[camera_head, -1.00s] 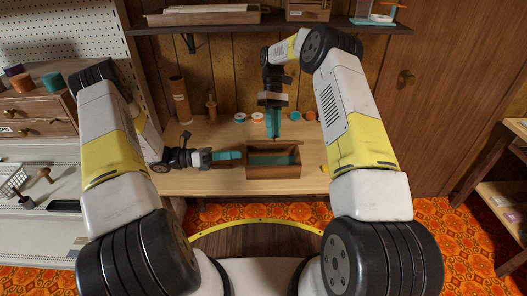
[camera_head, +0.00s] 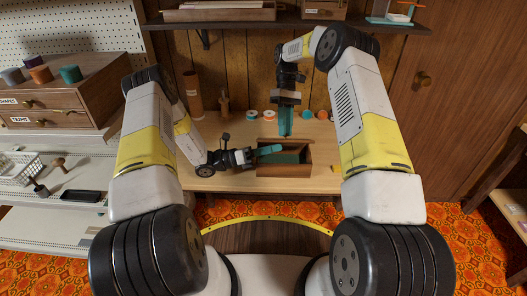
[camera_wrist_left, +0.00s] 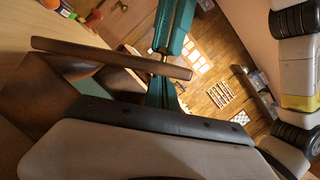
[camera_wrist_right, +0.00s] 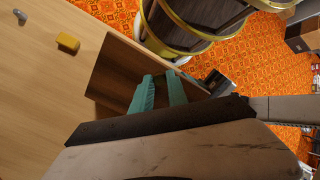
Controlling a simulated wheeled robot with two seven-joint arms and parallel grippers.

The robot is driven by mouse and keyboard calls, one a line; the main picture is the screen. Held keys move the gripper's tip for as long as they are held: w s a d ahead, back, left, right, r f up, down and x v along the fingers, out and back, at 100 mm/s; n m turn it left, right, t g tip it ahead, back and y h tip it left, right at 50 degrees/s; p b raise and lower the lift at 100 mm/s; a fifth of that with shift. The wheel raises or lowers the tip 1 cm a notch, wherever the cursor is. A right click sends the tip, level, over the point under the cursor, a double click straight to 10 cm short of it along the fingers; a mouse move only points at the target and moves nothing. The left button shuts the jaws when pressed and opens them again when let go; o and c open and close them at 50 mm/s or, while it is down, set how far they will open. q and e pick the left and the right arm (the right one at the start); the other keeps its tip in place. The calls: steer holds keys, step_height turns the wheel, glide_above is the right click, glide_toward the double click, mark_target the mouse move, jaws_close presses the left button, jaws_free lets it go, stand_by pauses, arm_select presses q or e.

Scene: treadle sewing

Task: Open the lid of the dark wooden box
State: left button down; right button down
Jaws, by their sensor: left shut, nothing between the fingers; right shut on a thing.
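The dark wooden box (camera_head: 284,171) sits on the table, its green inside showing. Its lid looks raised at the back; a thin brown edge, apparently the lid (camera_wrist_left: 110,58), crosses the left wrist view. My right gripper (camera_head: 286,134) points down at the box's back edge, its teal fingers shut on what appears to be the lid. In the right wrist view the fingers (camera_wrist_right: 160,92) overlap the brown box. My left gripper (camera_head: 270,150) is shut and empty, its fingertips at the left of the box opening. My fingers hide part of the lid.
Several thread spools (camera_head: 270,115) and a brown cylinder (camera_head: 192,95) stand behind the box. A yellow item (camera_wrist_right: 68,42) lies beside it. A drawer unit (camera_head: 70,95) stands at the left, and a shelf (camera_head: 285,22) hangs above. Some table at the right is clear.

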arm_select(q)
steer(key=shift+d, duration=0.2)
steer(key=shift+r, duration=0.1)
steer(key=shift+w+r, duration=0.5)
steer(key=shift+r, duration=0.25)
arm_select(e)
steer(key=shift+f, duration=0.1)
arm_select(q)
steer(key=shift+w, duration=0.1)
arm_select(e)
steer(key=c, duration=1.3)
jaws_free()
steer(key=shift+s+a, duration=0.1)
arm_select(q)
steer(key=shift+r, duration=0.1)
